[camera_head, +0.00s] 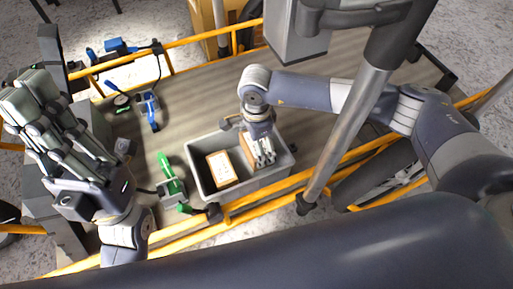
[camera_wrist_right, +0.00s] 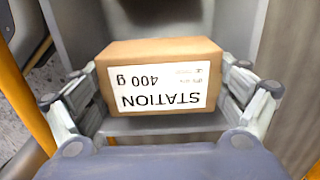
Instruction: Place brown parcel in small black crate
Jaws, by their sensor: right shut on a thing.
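A brown parcel (camera_wrist_right: 160,80) with a white label reading "STATION 400 g" sits between the fingers of my right gripper (camera_wrist_right: 160,108). In the head view this parcel (camera_head: 247,150) shows beside the fingers of my right gripper (camera_head: 264,160), inside the right part of a small crate (camera_head: 199,179) with grey walls and a dark inside. Whether the parcel touches the crate floor cannot be told. A second brown parcel (camera_head: 221,170) with a white label lies in the crate's left part. My left gripper (camera_head: 32,92) is empty, with its fingers apart, at the far left.
The crate stands on a wooden cargo bed (camera_head: 205,100) with yellow rails (camera_head: 190,240). A green tool (camera_head: 170,177) lies close to the crate's left side. A blue tool (camera_head: 150,110) lies farther back. The bed behind the crate is mostly clear. A grey post (camera_head: 345,130) rises at the right.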

